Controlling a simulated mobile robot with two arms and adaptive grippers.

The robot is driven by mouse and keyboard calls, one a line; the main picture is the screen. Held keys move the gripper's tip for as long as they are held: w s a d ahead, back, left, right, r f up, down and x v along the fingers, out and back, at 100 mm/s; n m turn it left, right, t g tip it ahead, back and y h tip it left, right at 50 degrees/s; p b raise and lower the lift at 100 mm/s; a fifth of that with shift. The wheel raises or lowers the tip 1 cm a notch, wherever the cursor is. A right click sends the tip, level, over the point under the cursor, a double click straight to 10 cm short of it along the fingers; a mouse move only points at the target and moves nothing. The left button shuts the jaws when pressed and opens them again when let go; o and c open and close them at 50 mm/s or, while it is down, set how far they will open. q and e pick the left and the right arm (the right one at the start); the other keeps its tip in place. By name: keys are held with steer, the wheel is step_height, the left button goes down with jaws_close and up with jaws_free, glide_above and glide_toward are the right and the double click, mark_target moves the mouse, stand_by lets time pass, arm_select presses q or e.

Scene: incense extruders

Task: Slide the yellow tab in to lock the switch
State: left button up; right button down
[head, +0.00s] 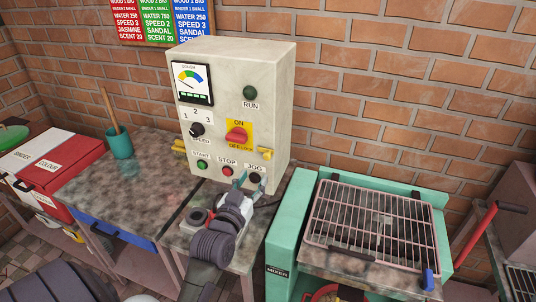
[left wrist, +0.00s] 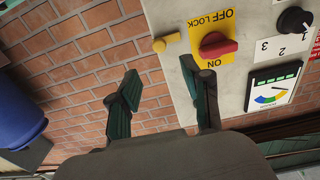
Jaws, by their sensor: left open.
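The yellow tab (head: 265,153) sticks out to the right of the yellow ON / OFF LOCK plate on the grey control box (head: 235,68). The red switch (head: 237,135) is on that plate, its handle lying roughly sideways. In the left wrist view, turned about upside down, the tab (left wrist: 166,43) is left of the plate and looks apart from it; the red switch (left wrist: 216,46) shows near a fingertip. My left gripper (head: 250,181) is open and empty, low in front of the box near the JOG button; its spread fingers show in the wrist view (left wrist: 168,86). My right gripper is not in view.
START, STOP and JOG buttons (head: 228,171) are below the switch. Another yellow piece (head: 179,147) is at the box's left side. A teal mixer with a wire grille (head: 375,220) stands at the right. A teal cup (head: 120,145) is on the counter at the left. A brick wall is behind.

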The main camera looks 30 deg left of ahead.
mark_target(266, 157)
arm_select(q)
steer(key=p+x, duration=0.2)
steer(key=x, duration=0.7)
steer(key=shift+w, duration=0.25)
steer(key=shift+w+a+f, duration=0.1)
steer(key=shift+w+a, duration=0.05)
steer(key=shift+w, duration=0.2)
jaws_close()
